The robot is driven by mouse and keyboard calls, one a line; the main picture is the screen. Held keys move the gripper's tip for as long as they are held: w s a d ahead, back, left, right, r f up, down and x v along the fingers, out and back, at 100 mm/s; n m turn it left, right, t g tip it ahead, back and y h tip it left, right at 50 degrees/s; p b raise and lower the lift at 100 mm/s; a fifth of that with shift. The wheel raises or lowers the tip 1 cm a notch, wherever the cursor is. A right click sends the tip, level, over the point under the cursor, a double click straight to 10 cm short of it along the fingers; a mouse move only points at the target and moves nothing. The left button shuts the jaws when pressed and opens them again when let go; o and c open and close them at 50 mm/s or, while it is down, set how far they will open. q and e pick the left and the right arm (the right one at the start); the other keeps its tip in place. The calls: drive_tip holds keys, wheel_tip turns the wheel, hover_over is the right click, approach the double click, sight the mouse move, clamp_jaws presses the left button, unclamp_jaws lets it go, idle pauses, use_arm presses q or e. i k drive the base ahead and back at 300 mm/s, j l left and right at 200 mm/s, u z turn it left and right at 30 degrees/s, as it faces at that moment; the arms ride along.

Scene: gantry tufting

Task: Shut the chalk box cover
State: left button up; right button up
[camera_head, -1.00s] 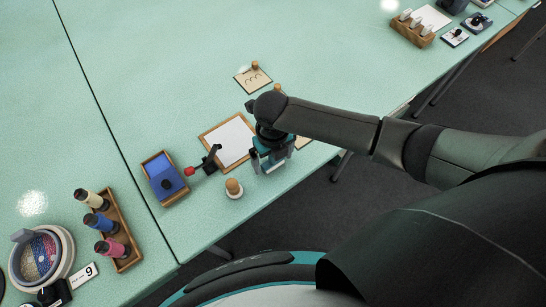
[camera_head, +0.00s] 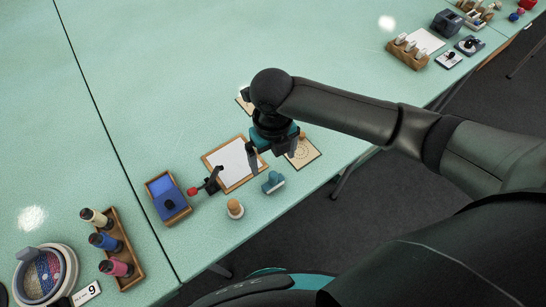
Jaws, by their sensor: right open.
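A small wooden box (camera_head: 185,214) with a blue top face and a dark knob (camera_head: 170,204) on it stands left of centre; I take it for the chalk box. How far its cover is shut I cannot tell at this size. A black lever-like piece with a red ball (camera_head: 193,191) is beside its right side. My right gripper (camera_head: 272,163) is open and empty, pointing down near the right edge of the wood-framed white board (camera_head: 230,163), well to the right of the box. My left gripper is not in view.
A teal block-like piece (camera_head: 273,182) and a round wooden knob on a white base (camera_head: 235,209) stand near the front edge. A patterned card (camera_head: 303,153) lies right of my gripper. A bobbin rack (camera_head: 131,272) stands left.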

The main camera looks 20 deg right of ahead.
sight(168, 204)
drive_tip(key=u, duration=0.9)
